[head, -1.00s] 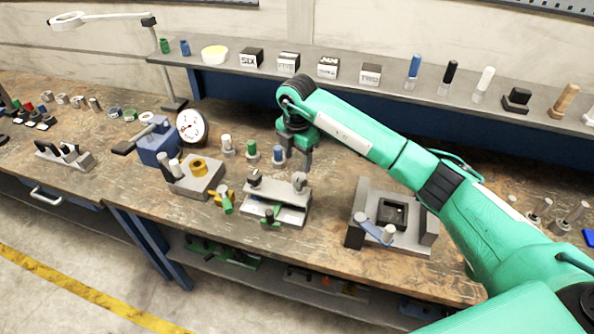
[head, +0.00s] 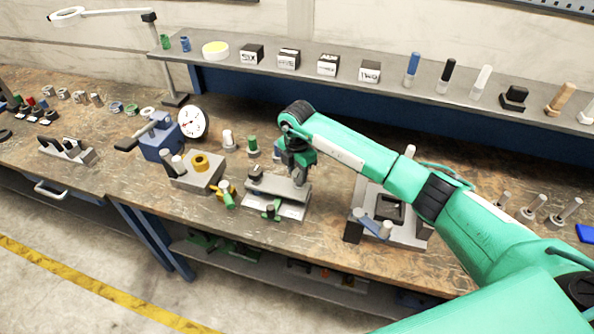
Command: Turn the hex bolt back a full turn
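My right gripper (head: 298,174) points down at the right end of a grey clamp-like fixture (head: 280,186) in the middle of the bench. A small grey upright part, perhaps the hex bolt, stood at that end and is now largely hidden by the fingers. I cannot tell whether the fingers touch it or how far apart they are. A dark knob (head: 255,173) stands on the fixture's left end, and a green-handled part (head: 270,211) is at its front. My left gripper is not in view.
A grey block with a yellow ring (head: 200,162), a blue vise (head: 158,140) and a dial gauge (head: 192,122) stand left of the fixture. A grey stand with a square black recess (head: 389,208) is to the right. A shelf (head: 300,70) runs behind.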

